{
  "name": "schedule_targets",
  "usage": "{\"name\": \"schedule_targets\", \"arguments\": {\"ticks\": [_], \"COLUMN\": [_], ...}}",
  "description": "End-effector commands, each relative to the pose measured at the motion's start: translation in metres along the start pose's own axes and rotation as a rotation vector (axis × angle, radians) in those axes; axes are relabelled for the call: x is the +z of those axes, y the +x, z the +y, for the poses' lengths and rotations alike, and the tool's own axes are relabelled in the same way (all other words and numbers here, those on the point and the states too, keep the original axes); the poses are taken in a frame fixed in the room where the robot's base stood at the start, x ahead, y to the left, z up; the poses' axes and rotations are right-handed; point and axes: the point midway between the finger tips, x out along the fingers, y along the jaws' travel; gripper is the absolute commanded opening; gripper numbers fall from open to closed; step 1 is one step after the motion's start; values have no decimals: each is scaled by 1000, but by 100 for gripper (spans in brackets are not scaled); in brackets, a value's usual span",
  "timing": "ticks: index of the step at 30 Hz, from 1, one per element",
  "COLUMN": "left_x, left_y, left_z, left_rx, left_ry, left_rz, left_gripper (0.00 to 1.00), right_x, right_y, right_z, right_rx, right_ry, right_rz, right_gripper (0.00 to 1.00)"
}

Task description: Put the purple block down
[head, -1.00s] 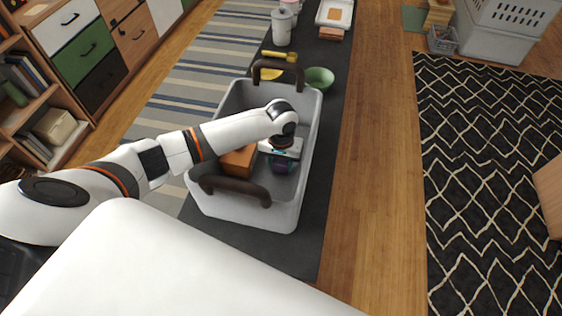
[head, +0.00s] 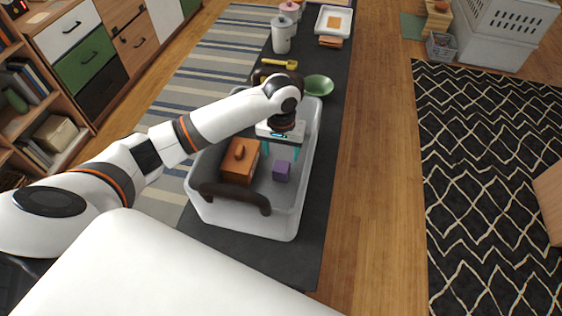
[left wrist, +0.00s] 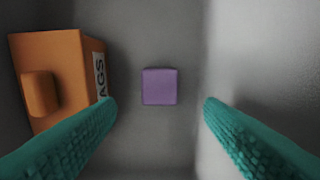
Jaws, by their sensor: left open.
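The purple block (head: 282,171) rests on the floor of the grey bin (head: 287,220), to the right of an orange box (head: 240,161). It also shows in the left wrist view (left wrist: 159,86), apart from both fingers. My left gripper (head: 281,154) is open and empty above the block, inside the bin's outline. In the left wrist view its teal fingers (left wrist: 160,108) are spread wide on either side, with the orange box (left wrist: 62,75) near the left finger. My right gripper is not in view.
The bin has dark arched handles, the near one (head: 235,197) at its front. Beyond it on the dark runner (head: 322,190) are a green bowl (head: 318,85), a yellow utensil (head: 280,64) and canisters (head: 281,36). Wooden floor (head: 370,190) lies clear to the right.

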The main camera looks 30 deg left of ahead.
Motion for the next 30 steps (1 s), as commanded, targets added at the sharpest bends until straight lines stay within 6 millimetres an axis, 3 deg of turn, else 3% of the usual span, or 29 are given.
{"name": "schedule_targets", "arguments": {"ticks": [3, 7, 24, 30], "left_x": [1, 0, 0, 0], "left_y": [-18, -27, -30, -59], "left_z": [0, 0, 0, 0], "left_rx": [-1, 0, 0, 0], "left_ry": [0, -1, -1, -1], "left_rz": [-1, 0, 1, 1], "left_gripper": [62, 62, 62, 62], "right_x": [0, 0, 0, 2], "right_y": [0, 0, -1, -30], "right_z": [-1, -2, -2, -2], "right_rx": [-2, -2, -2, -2], "right_ry": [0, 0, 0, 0], "right_rz": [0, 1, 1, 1], "right_gripper": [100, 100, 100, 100]}}
